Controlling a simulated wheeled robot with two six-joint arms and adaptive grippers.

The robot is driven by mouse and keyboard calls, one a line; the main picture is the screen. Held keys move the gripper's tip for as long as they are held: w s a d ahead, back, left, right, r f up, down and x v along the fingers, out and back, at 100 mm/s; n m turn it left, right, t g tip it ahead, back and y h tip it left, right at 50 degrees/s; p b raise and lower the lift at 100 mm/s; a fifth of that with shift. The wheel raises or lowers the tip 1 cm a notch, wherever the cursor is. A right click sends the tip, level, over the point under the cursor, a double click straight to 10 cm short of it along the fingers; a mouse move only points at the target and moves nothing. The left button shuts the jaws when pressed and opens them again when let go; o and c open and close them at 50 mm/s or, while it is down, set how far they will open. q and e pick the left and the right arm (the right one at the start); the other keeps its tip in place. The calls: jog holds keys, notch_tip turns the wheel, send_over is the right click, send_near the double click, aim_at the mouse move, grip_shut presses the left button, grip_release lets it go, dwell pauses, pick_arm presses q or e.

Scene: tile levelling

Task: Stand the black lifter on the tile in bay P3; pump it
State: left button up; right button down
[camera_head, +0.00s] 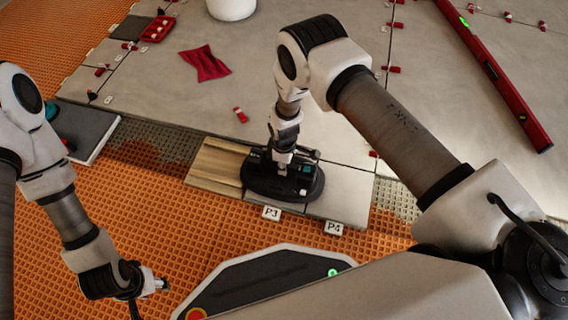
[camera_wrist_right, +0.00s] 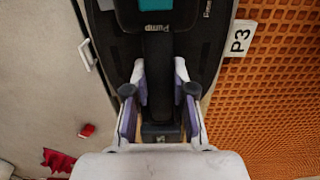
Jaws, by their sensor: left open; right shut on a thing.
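The black lifter (camera_head: 262,180) stands on the floor tiles behind the P3 tag (camera_head: 271,213); its base hides most of what lies under it. My right gripper (camera_head: 281,164) reaches down onto it from above. In the right wrist view my right gripper (camera_wrist_right: 159,110) is shut on the lifter's dark handle (camera_wrist_right: 158,75), and the lifter's body (camera_wrist_right: 208,50) with a "Pump" label fills the top. The P3 tag also shows in the right wrist view (camera_wrist_right: 239,38). My left gripper (camera_head: 158,284) is open and empty over the orange mat, apart from the lifter.
A wood-look tile (camera_head: 214,164) lies left of the lifter, and a grey tile (camera_head: 343,199) lies right of it behind the P4 tag (camera_head: 333,228). A red level (camera_head: 497,75), a red cloth (camera_head: 205,63), a red tray (camera_head: 158,29) and a white bucket (camera_head: 231,8) lie farther back.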

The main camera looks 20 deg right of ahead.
jog(key=c, duration=0.9)
grip_release()
notch_tip(320, 180, up, 12)
